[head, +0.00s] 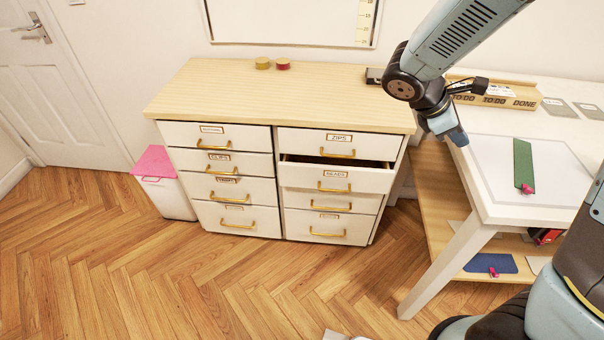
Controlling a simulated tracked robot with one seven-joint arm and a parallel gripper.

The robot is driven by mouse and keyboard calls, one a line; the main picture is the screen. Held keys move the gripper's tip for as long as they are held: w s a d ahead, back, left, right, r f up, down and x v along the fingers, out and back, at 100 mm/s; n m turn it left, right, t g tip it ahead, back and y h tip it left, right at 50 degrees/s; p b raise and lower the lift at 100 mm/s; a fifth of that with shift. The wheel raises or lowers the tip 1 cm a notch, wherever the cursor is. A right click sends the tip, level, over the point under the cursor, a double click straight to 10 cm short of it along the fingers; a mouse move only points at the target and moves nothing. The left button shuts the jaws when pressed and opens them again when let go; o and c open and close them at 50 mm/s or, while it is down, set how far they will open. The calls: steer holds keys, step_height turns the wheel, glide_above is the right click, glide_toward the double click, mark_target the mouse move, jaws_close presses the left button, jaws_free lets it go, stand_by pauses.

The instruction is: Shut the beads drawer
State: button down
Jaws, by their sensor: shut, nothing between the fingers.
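The beads drawer (334,180) is the second one down in the right column of the white cabinet (279,187). It stands partly pulled out, and a dark gap shows along its top. Its brass handle (332,189) sits below a small label that seems to read BEADS. The zips drawer (338,144) just above it is closed. My gripper (457,136) is shut and empty. In the picture it is to the upper right of the drawer, near the left edge of the white table, apart from the cabinet.
The white table (480,204) with a paper and a green piece (523,164) stands right of the cabinet, with a wooden shelf below. A white bin with a pink lid (154,162) stands at the left. The floor before the cabinet is clear.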

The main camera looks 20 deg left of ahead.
steer(key=w+a+f+n+t+h, duration=0.25)
steer(key=a+f+n+t, duration=0.25)
steer(key=a+f+n, duration=0.4)
steer(key=n+t+y, duration=0.9)
steer(key=n+y, duration=0.7)
steer(key=n, duration=1.2)
glide_toward(301, 167)
steer(key=shift+h, duration=0.25)
steer(key=x, duration=0.7)
steer(key=shift+s+a+r, duration=0.1)
steer(key=shift+a, duration=0.05)
